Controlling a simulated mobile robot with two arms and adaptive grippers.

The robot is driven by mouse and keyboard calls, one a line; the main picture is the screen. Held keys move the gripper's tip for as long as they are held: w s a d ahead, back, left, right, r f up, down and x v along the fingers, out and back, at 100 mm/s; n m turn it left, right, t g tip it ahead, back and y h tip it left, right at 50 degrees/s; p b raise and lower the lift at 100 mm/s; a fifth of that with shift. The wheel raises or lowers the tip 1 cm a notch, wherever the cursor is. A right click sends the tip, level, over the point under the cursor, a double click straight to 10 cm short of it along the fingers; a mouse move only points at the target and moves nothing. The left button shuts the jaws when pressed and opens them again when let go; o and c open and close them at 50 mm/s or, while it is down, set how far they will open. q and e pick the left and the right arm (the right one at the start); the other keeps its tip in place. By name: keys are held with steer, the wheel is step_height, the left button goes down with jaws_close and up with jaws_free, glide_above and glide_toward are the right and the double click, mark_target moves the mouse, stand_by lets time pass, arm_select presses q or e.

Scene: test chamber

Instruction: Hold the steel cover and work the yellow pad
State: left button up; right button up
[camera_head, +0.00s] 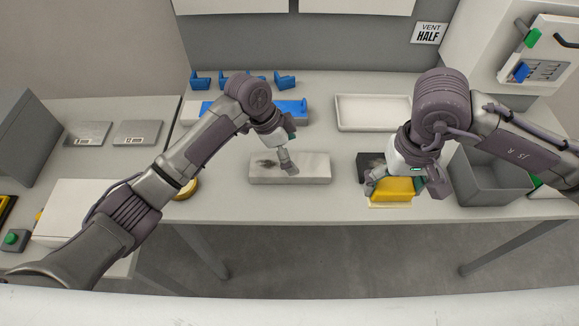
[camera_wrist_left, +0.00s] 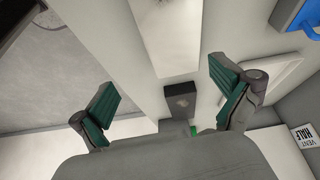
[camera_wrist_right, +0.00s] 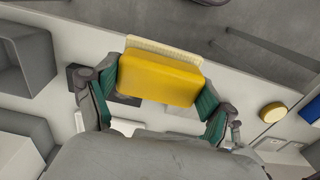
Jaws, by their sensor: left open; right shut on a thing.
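The steel cover looks to be the long pale slab (camera_head: 315,170) with a dark smudge at its left end, lying on the middle table. Its pale surface also shows at the top of the left wrist view (camera_wrist_left: 165,35). My left gripper (camera_head: 288,165) is open and empty, over the slab's middle; contact is not clear. In the left wrist view its fingers are spread wide (camera_wrist_left: 165,98). The yellow pad (camera_head: 392,190) has a cream bristly edge and is held in my right gripper (camera_wrist_right: 157,90), right of the slab near the table's front edge. The pad (camera_wrist_right: 160,78) fills the space between the fingers.
A dark block (camera_head: 369,160) sits just behind the pad. A grey open bin (camera_head: 490,200) stands right, and a white tray (camera_head: 372,125) behind. Blue pieces (camera_head: 285,80) line the back. A yellow round thing (camera_head: 187,188) lies left of the slab.

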mark_target(305, 164)
arm_select(q)
steer(key=shift+m, duration=0.4)
steer(key=d+f+b, duration=0.1)
steer(key=f+b, duration=0.1)
steer(key=b, duration=0.1)
steer(key=w+d+f+b, duration=0.1)
steer(key=f+b, duration=0.2)
steer(key=b, duration=0.1)
steer(key=w+d+f+b, duration=0.1)
steer(key=f+b, duration=0.2)
steer(key=b, duration=0.1)
steer(key=shift+w+d+f, duration=0.1)
steer(key=shift+w+d, duration=0.1)
steer(key=shift+d, duration=0.05)
steer(key=shift+d+f+b, duration=0.3)
steer(key=shift+f+b, duration=0.1)
steer(key=shift+b, duration=0.05)
arm_select(e)
step_height(305, 164, down, 12)
steer(key=shift+r, duration=0.15)
arm_select(q)
steer(key=shift+r, duration=0.1)
steer(key=c, duration=0.9)
